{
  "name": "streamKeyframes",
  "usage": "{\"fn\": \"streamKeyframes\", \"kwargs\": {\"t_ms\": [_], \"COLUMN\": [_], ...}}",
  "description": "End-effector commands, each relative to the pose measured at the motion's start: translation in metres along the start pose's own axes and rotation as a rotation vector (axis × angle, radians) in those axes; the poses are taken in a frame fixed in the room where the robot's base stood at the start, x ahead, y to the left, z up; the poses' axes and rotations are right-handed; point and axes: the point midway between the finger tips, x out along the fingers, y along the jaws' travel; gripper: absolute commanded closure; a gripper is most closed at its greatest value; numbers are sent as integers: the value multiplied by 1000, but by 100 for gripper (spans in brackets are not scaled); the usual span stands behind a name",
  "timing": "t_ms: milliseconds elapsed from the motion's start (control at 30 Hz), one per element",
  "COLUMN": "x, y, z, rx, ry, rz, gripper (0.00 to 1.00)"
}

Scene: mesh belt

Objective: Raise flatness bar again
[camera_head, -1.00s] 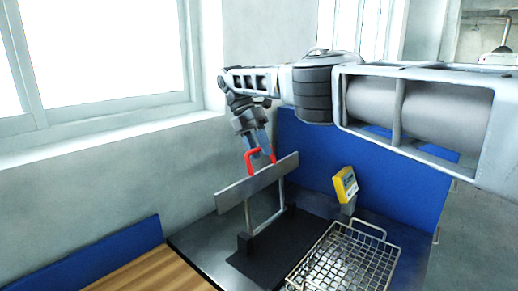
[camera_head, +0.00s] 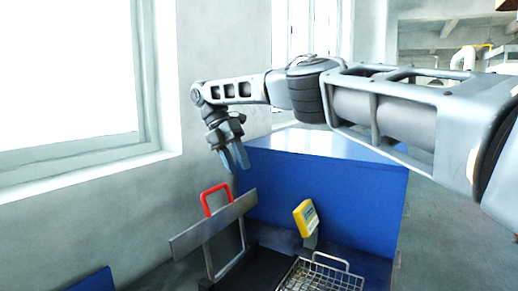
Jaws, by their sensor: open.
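The flatness bar (camera_head: 208,229) is a flat grey plate across a frame with two uprights, standing over a dark base. Its red handle (camera_head: 203,199) rises from the top of the plate. My gripper (camera_head: 237,160) is open and points down, above and to the right of the handle. A gap shows between its fingertips and the handle, and it holds nothing.
A yellow device (camera_head: 304,218) on a stand is right of the bar. A wire mesh basket (camera_head: 322,278) lies at the bottom. A blue panel (camera_head: 340,203) stands behind, and a wall with a window is at left.

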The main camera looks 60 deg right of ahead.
Motion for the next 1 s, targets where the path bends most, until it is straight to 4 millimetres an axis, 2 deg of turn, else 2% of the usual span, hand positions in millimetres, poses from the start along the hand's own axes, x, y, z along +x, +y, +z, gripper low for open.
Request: {"fn": "streamKeyframes", "kwargs": {"t_ms": [33,200,400,1000], "x": [-3,-6,-8,-9], "y": [-11,-38,-56,-61], "z": [8,24,36,38], "rx": [2,1,0,-1], "ry": [-1,-1,-1,-1], "rz": [1,0,0,0], "gripper": [60,60,60,60]}}
